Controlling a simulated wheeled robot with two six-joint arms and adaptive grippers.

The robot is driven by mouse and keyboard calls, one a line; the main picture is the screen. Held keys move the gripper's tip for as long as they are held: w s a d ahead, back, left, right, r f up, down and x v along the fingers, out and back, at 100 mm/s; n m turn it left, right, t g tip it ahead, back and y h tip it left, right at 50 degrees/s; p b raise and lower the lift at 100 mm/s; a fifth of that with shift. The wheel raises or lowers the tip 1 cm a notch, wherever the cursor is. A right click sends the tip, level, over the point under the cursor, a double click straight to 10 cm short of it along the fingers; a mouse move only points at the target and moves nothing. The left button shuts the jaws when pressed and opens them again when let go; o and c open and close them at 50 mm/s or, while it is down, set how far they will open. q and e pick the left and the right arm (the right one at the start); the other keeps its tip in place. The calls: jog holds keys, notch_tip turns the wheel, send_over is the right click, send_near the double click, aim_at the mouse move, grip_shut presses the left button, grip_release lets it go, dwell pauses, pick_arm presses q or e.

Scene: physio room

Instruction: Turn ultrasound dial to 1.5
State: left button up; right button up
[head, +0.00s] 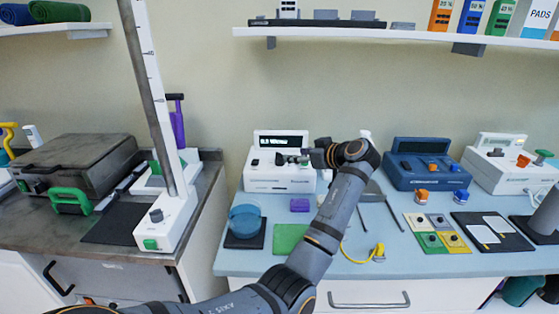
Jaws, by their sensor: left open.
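The white ultrasound unit (262,181) stands at the back left of the light blue counter, against the wall. Its dark display (281,142) shows small green-white text that seems to read 0.3 W/cm2, but it is too small to be sure. My left gripper (291,159) is open in front of the unit's upper right face, just below the display, with its fingers pointing left. The fingers cover that part of the panel, so I cannot clearly make out the dial or whether they touch it. My right gripper is out of view.
A blue unit (425,166) and another white unit (505,172) stand to the right. A blue bowl (245,218), a purple block (299,205) and a green pad (289,239) lie in front. A tall white ruled post (155,90) rises at left. A shelf (400,37) hangs above.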

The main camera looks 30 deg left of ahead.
aim_at(282, 155)
pick_arm(q)
jog(key=p+x, duration=0.1)
jog(key=x, duration=0.8)
jog(key=shift+w+a+f, duration=0.1)
jog(key=shift+a+f, duration=0.15)
jog(key=shift+a, duration=0.05)
grip_shut()
